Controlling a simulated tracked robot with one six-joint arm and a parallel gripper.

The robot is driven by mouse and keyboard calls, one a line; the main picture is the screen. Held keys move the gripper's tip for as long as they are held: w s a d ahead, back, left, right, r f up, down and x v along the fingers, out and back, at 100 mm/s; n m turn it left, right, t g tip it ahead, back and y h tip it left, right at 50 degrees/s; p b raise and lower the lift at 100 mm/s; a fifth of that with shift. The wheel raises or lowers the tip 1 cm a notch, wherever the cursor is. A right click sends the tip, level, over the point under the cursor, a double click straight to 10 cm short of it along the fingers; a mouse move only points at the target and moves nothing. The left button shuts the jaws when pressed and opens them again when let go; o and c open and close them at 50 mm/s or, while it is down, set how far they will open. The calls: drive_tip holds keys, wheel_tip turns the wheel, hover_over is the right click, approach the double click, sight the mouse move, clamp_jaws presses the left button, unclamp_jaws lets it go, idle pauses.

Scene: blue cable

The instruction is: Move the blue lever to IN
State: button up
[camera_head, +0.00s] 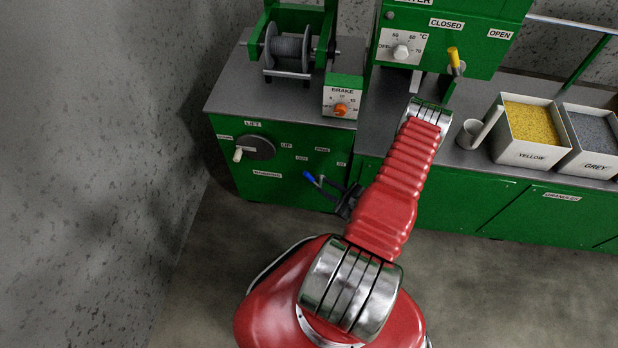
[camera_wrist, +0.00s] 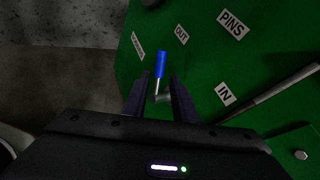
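The blue lever (camera_head: 309,177) sticks out from the green cabinet front. It has a blue tip and a thin metal stem; in the wrist view the blue tip (camera_wrist: 160,64) points up, nearer the OUT label (camera_wrist: 181,35) than the IN label (camera_wrist: 224,94). My gripper (camera_head: 328,187) is at the lever, in front of the cabinet. In the wrist view my gripper (camera_wrist: 160,80) is open, with one finger on each side of the lever's stem. Gaps show between stem and fingers. The lever's base is partly hidden low between the fingers.
A PINS label (camera_wrist: 233,24) is above the IN label. A metal rod (camera_wrist: 275,95) crosses the right of the wrist view. A round grey crank disc (camera_head: 255,147) is on the cabinet to the left. The floor (camera_head: 500,290) at right is clear.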

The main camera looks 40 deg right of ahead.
sight(311, 178)
drive_tip(key=x, duration=1)
drive_tip(key=shift+w+f, duration=0.1)
drive_tip(key=shift+c, duration=0.5)
drive_tip(key=shift+a, duration=0.1)
clamp_jaws()
